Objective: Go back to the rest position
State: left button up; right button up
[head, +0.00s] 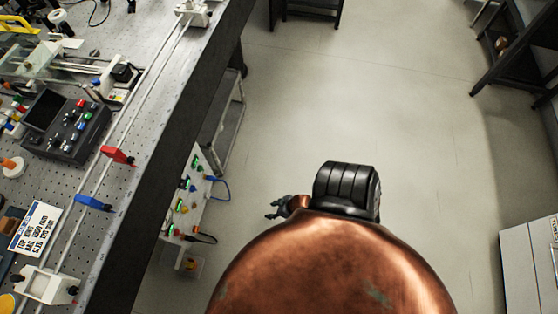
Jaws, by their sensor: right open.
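My right gripper (272,209) shows small and dark just left of my copper-coloured body, near the middle of the head view. Its fingers point left and are open, with nothing seen between them. It appears over the floor, to the right of the bench and of a white panel with lit buttons, apart from both in the picture. Part of the right arm is hidden behind my own copper and black parts. My left gripper is not in view.
A perforated optical bench (135,150) fills the left, with rails, a red clamp (117,155), a blue clamp (93,203) and a control box (70,125). The white button panel (187,200) stands beside it. Open floor (370,110) lies ahead; a grey cabinet (528,265) is at right.

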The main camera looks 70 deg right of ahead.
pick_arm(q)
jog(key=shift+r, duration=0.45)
pick_arm(e)
jog(key=shift+s, duration=0.7)
